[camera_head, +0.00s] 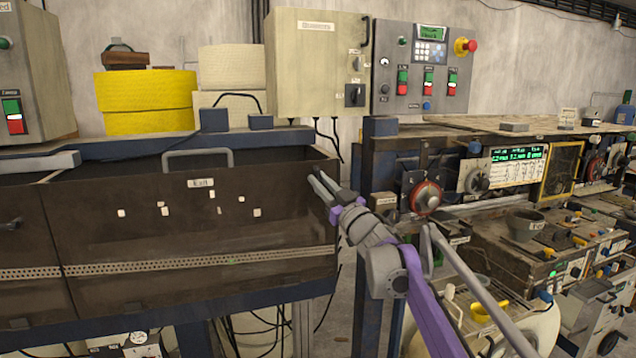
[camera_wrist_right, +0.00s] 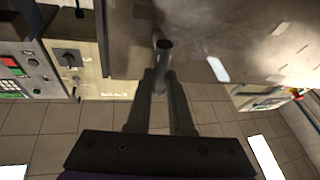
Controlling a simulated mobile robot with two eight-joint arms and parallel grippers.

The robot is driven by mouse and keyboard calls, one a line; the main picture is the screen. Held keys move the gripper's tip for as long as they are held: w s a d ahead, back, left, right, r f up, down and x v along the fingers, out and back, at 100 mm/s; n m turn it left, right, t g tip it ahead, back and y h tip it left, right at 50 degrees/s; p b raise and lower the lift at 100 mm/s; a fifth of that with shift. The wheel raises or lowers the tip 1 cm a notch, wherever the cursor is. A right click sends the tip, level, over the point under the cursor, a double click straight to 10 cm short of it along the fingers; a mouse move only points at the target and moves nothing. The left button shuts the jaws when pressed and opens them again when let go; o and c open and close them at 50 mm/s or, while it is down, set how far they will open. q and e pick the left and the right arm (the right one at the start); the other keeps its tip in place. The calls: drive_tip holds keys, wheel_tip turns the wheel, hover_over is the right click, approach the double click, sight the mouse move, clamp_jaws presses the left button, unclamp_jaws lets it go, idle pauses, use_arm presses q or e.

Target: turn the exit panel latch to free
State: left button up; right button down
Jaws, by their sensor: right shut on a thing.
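The exit panel (camera_head: 120,235) is a dark brown, translucent-looking sheet with an "Exit" label (camera_head: 201,183) and a grey handle (camera_head: 198,152) at its top. My right gripper (camera_head: 322,184) is at the panel's upper right edge. In the right wrist view the right gripper (camera_wrist_right: 160,80) is shut on the latch (camera_wrist_right: 164,46), a short dark rod with a round end beside the panel's edge (camera_wrist_right: 215,35). The head view does not show the latch clearly behind the fingers, so its turn angle cannot be told. My left gripper is not in view.
A cream control box (camera_head: 318,70) and a grey button panel (camera_head: 421,68) stand above and behind my right gripper. A cluttered machine bench (camera_head: 520,240) fills the right. A gap separates it from the panel.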

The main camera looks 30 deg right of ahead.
drive_tip(key=shift+d+m+h, duration=0.25)
drive_tip(key=shift+m+h, duration=0.55)
drive_tip(key=shift+m, duration=0.6)
drive_tip(key=shift+t, duration=0.3)
drive_tip(key=c, duration=0.8)
unclamp_jaws()
drive_tip(key=shift+s, duration=0.1)
drive_tip(key=b+v, duration=0.1)
drive_tip(key=v, duration=0.9)
drive_tip(key=shift+s+b, duration=0.35)
drive_tip(key=shift+a+f, duration=0.1)
drive_tip(key=shift+f, duration=0.15)
